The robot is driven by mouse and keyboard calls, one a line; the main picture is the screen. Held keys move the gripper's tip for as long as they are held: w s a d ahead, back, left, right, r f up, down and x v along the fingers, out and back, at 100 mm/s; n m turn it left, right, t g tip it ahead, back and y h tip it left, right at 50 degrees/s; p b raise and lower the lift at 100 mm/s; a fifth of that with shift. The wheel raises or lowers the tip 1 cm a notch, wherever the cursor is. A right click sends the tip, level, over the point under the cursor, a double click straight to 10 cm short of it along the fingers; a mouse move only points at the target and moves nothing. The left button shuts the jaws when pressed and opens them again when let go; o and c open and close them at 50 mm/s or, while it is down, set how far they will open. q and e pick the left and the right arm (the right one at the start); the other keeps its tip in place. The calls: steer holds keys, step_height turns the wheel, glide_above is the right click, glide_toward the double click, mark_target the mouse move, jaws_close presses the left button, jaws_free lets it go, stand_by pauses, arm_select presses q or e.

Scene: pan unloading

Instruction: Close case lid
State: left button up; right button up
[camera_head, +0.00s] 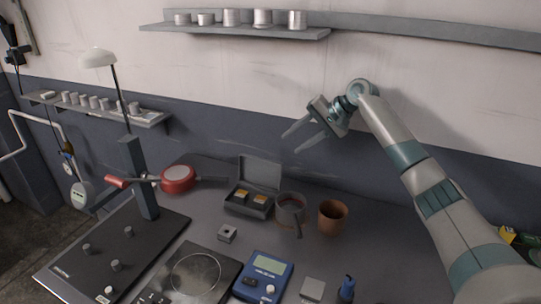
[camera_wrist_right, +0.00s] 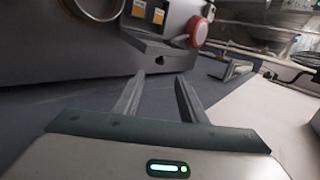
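The dark grey case (camera_head: 237,208) sits on the table toward the back wall. Its lid (camera_head: 260,172) stands up open along the back edge, and two small yellow-orange items lie inside. My right gripper (camera_head: 303,137) is raised above and to the right of the case in the head view, apart from it. Its fingers are spread with nothing between them, as the right wrist view (camera_wrist_right: 160,92) also shows. The yellow items appear at the top of the wrist view. My left gripper is not in view.
A shelf (camera_head: 235,31) runs above.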

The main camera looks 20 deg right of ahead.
mark_target(262, 171)
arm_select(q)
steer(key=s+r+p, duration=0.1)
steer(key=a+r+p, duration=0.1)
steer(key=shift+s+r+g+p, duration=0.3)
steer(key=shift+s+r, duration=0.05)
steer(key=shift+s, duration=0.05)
arm_select(e)
steer(key=x, duration=1.1)
steer(key=shift+w+f, duration=0.25)
steer(key=shift+f, duration=0.1)
steer(key=shift+a, duration=0.15)
jaws_close()
